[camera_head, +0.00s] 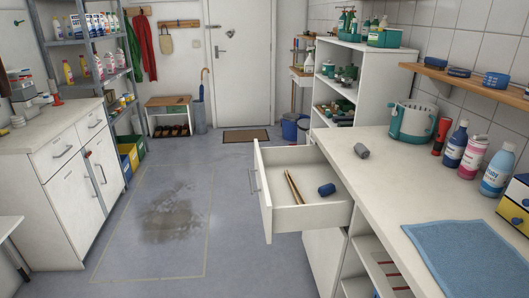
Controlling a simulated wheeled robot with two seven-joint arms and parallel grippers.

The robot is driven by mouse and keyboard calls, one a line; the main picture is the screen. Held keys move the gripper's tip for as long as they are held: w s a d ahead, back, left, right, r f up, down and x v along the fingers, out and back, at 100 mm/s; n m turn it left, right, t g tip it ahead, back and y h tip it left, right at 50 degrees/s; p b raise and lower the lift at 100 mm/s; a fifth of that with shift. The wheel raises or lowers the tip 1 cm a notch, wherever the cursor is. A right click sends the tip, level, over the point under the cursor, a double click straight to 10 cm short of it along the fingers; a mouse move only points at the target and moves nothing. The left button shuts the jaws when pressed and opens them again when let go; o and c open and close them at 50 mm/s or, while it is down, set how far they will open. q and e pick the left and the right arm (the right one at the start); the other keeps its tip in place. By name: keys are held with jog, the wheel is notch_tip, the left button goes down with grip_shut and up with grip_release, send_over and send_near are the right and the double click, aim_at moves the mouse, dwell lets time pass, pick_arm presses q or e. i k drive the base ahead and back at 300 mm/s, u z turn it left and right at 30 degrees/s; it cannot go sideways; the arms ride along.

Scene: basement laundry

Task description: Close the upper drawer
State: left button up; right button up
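The upper drawer (311,217) of the white counter unit on the right stands pulled well out, over the floor. Its front panel (263,203) faces left and carries a slim metal handle (252,181). A thin brown wooden stick-like item (294,188) and a small dark blue cylinder (326,190) lie inside the drawer. Neither of my grippers shows in the head view, and nothing is seen touching the drawer.
The worktop (373,191) above the drawer holds a grey cylinder (361,151), a white-and-green bucket (412,122), bottles (473,157) and a blue mat (470,256). White cabinets (72,200) stand at left. The floor (225,230) left of the drawer is clear, with a dark stain (168,218).

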aim_at(309, 167)
jog(key=k, duration=0.45)
jog(key=u, duration=1.45)
jog(key=i, duration=0.85)
jog(key=z, duration=1.1)
jog(key=k, duration=1.3)
jog(key=u, duration=0.65)
jog(key=i, duration=1.55)
jog(key=z, duration=1.4)
jog(key=i, duration=0.9)
jog(key=z, duration=1)
jog(key=i, duration=0.5)
